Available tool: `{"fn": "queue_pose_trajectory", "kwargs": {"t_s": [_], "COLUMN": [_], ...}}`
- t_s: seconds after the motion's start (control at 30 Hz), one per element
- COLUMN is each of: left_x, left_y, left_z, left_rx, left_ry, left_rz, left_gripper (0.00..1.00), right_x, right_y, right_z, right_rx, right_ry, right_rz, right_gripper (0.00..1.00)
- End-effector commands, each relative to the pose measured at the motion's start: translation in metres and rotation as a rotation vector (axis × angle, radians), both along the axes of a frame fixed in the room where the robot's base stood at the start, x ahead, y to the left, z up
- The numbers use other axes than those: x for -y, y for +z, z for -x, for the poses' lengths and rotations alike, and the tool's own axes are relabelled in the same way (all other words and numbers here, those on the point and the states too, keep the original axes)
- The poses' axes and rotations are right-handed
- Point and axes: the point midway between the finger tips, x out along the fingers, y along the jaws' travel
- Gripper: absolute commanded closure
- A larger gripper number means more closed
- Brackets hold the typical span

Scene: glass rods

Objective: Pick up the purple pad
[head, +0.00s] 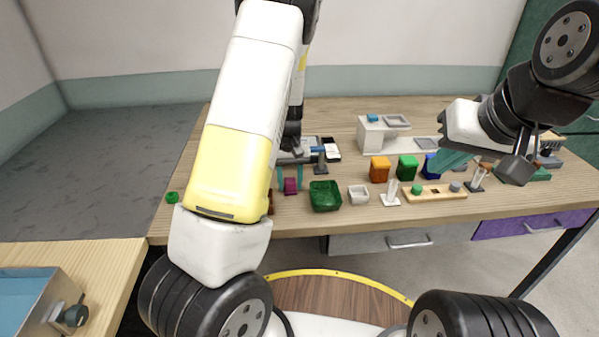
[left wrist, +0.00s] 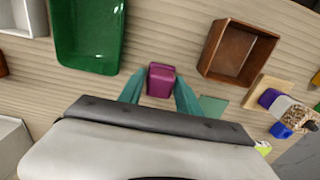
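The purple pad (left wrist: 161,80), a small magenta-purple block, is on the wooden table in the left wrist view. It also shows near the table's front edge in the head view (head: 291,187). My left gripper (left wrist: 160,88) is open, with one teal finger on each side of the pad. A narrow gap shows beside the pad in the head view, where the left gripper (head: 291,178) points down at it. My right gripper (head: 455,161) hangs over the right part of the table, teal finger showing; its opening is hidden.
A green tray (left wrist: 68,40) lies left of the pad and a brown open box (left wrist: 214,57) right of it in the left wrist view. A white dish (head: 358,195), orange bin (head: 379,170) and green bin (head: 407,168) stand further right in the head view.

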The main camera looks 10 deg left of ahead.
Motion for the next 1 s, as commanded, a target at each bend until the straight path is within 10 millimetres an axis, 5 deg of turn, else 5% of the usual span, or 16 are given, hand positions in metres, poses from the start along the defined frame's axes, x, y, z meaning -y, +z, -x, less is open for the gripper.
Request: {"fn": "queue_pose_trajectory", "kwargs": {"t_s": [0.2,0.57,0.87,1.0], "left_x": [0.0,0.0,0.0,0.012], "left_y": [0.0,0.004,0.037,0.039], "left_z": [0.0,0.0,-0.001,0.027], "left_rx": [0.0,0.001,0.004,-0.002], "left_ry": [0.0,0.0,-0.001,-0.002], "left_rz": [0.0,0.001,0.001,0.002], "left_gripper": [1.0,1.0,1.0,1.0], "right_x": [0.0,0.0,0.0,0.0], "right_y": [0.0,0.0,0.0,0.0], "right_z": [0.0,0.0,0.0,0.0], "right_rx": [0.0,0.0,0.0,0.0], "right_ry": [0.0,0.0,0.0,0.0], "right_rz": [0.0,0.0,0.0,0.0], "right_gripper": [1.0,1.0,1.0,1.0]}}
